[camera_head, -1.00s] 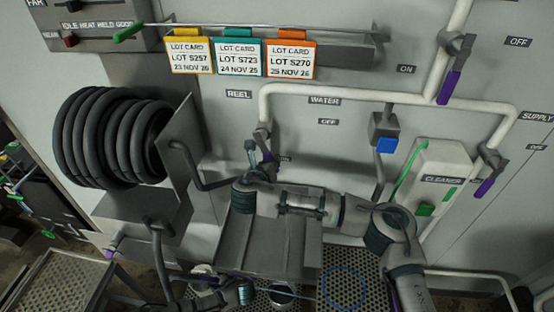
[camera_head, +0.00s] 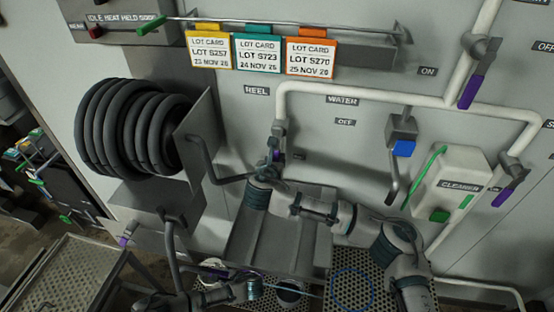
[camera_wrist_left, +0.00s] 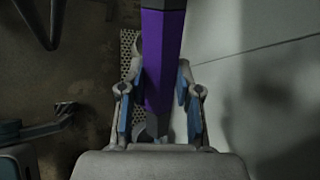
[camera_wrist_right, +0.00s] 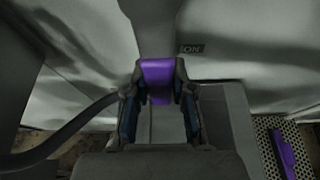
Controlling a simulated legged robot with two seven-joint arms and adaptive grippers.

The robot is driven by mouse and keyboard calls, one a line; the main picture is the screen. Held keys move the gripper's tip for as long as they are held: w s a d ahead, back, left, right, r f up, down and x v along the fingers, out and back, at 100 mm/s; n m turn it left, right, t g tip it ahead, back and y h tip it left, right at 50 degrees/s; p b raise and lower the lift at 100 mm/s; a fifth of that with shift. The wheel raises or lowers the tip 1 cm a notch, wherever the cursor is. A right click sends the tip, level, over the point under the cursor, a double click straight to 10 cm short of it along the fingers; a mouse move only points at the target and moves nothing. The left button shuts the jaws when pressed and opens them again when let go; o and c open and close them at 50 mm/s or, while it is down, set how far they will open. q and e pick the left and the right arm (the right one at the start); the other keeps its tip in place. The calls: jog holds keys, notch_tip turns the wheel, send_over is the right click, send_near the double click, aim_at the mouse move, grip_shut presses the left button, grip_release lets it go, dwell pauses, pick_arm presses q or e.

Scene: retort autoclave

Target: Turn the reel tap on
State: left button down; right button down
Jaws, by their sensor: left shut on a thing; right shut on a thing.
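The reel tap (camera_head: 278,130) sits at the lower end of the white pipe, below the REEL label (camera_head: 256,91). My right gripper (camera_head: 273,160) is at its purple lever. In the right wrist view the lever (camera_wrist_right: 157,72) lies between the fingers, which are shut on it, and an ON label (camera_wrist_right: 192,48) shows beside it. The lever's exact angle is partly hidden by the gripper. My left gripper (camera_wrist_left: 158,105) is shut on a long purple bar (camera_wrist_left: 162,50) in the left wrist view. In the head view the left arm is low, and its grip is unclear.
The black hose reel (camera_head: 130,130) and its bracket are on the left. Other purple-levered taps (camera_head: 471,92) and the cleaner box (camera_head: 452,180) are on the right. Lot cards (camera_head: 258,54) hang above. A perforated tray (camera_head: 60,285) is at lower left.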

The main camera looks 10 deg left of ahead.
jog(key=shift+s+a+f, duration=0.1)
jog(key=shift+a+f, duration=0.05)
jog(key=shift+f, duration=0.25)
jog(key=c, duration=1.2)
grip_release()
jog(key=shift+o, duration=1.2)
jog(key=shift+a+r, duration=0.1)
jog(key=shift+r, duration=0.1)
jog(key=v, duration=1.1)
jog(key=shift+s+a, duration=0.2)
jog(key=shift+s, duration=0.05)
jog(key=shift+r, duration=0.1)
